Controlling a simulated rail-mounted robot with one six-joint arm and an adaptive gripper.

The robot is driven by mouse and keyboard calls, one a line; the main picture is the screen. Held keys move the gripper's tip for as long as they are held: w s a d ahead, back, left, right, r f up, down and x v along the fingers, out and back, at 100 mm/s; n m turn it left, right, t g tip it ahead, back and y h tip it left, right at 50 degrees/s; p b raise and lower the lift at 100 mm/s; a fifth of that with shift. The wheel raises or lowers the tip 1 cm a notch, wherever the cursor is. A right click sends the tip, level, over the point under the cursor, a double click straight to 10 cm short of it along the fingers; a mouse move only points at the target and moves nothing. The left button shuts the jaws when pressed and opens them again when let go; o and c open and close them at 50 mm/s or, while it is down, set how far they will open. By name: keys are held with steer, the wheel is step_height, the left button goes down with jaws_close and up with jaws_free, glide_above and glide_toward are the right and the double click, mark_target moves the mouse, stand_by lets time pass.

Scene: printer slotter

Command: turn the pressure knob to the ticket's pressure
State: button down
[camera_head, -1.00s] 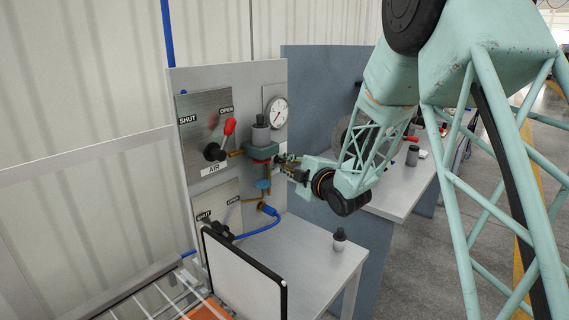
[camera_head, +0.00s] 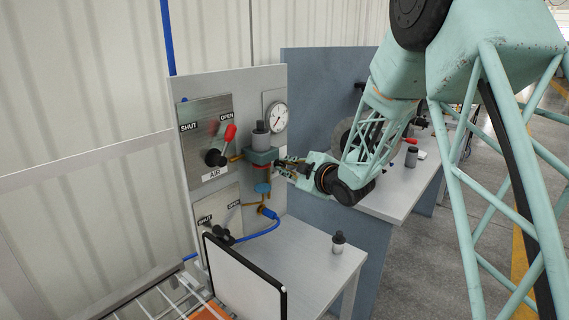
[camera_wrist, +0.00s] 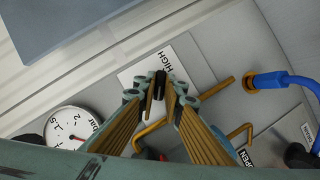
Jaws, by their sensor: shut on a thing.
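My gripper (camera_head: 283,164) reaches in from the right, at the right side of the regulator (camera_head: 262,156) with its grey cylindrical top. In the wrist view my gripper (camera_wrist: 160,92) has its fingers closed together on a slim dark piece (camera_wrist: 159,84), which looks like the pressure knob. It stands over a pale plate marked HIGH (camera_wrist: 140,76); the fingers hide the rest of the plate. A round white pressure gauge (camera_head: 277,116) is up and right of the regulator. It also shows in the wrist view (camera_wrist: 63,126), partly cut off; its exact reading is unclear. No readable ticket shows.
Left of the regulator are the red AIR lever (camera_head: 229,134) and a lower SHUT/OPEN valve plate (camera_head: 217,205). A blue hose (camera_head: 262,230) runs below. A black-framed white board (camera_head: 242,275) stands in front. A small dark-capped bottle (camera_head: 338,242) stands on the bench.

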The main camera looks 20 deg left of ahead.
steer(key=shift+w+r+m+g+p, duration=0.15)
steer(key=shift+m+g+p, duration=0.6)
steer(key=shift+p, duration=1.15)
steer(key=shift+r+m+g+p, duration=0.15)
steer(key=shift+m+g+p, duration=0.3)
steer(key=shift+m+p, duration=1.05)
steer(key=m+g+p, duration=0.2)
steer(key=m+p, duration=0.1)
steer(key=p, duration=0.8)
steer(key=shift+w+g+y, duration=0.1)
steer(key=shift+g+y, duration=0.2)
steer(key=shift+y, duration=0.1)
steer(key=m+g+p, duration=0.1)
steer(key=m+p, duration=0.1)
steer(key=p, duration=0.2)
steer(key=shift+y+p, duration=0.3)
steer(key=shift+p, duration=0.05)
steer(key=shift+d+f+m+g+y+p, duration=0.15)
steer(key=shift+m+g+y+p, duration=0.15)
steer(key=shift+m+g+p, duration=0.65)
steer(key=shift+p, duration=0.45)
steer(key=c, duration=2.7)
jaws_free()
